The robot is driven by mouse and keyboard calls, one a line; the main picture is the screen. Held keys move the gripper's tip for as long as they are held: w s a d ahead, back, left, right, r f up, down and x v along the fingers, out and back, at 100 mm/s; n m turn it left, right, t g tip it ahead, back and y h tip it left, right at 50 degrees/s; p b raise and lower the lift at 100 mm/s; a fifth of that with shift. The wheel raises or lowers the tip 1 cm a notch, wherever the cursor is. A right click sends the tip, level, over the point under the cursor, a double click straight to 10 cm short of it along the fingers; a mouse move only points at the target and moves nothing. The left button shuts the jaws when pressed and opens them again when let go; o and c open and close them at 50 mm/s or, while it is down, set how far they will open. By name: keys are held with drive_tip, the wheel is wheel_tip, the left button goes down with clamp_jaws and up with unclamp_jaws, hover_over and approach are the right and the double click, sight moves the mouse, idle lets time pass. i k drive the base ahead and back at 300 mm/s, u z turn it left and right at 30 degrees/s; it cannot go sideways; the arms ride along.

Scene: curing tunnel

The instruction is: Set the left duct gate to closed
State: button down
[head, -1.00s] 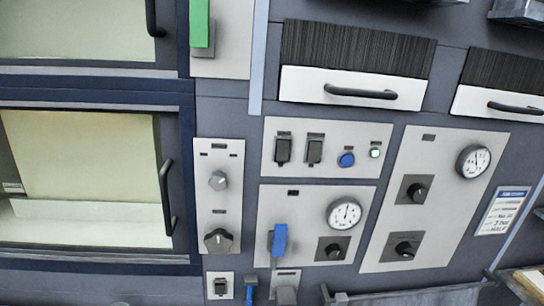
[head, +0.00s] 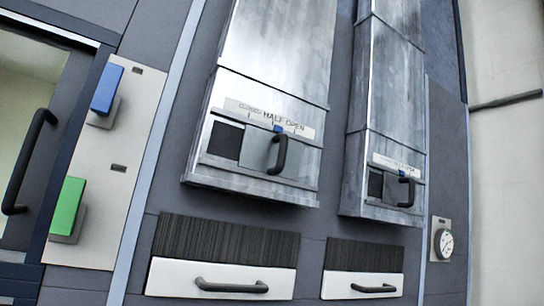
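The left duct (head: 277,55) is a tall metal duct in the upper middle of the head view. Its gate (head: 258,150) is a metal plate with a dark upright handle (head: 278,154) at the duct's lower end. A dark opening (head: 225,140) shows to the left of the plate, so the gate covers only part of the window. A label strip (head: 240,106) above it has small marks and the words HALF and OPEN. A blue pointer (head: 279,128) sits near the middle mark, by HALF. My gripper is not in view.
A similar right duct (head: 390,90) has its own gate handle (head: 406,192). Below are two drawers with handles (head: 232,286) (head: 362,288). At left are a blue switch (head: 106,90), a green switch (head: 66,207) and an oven door handle (head: 30,160). A gauge (head: 443,243) is at right.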

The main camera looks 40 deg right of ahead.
sight(265, 152)
drive_tip(key=u, duration=1.35)
drive_tip(key=k, duration=1.15)
drive_tip(key=z, duration=0.9)
drive_tip(key=i, duration=0.95)
drive_tip(key=u, duration=0.05)
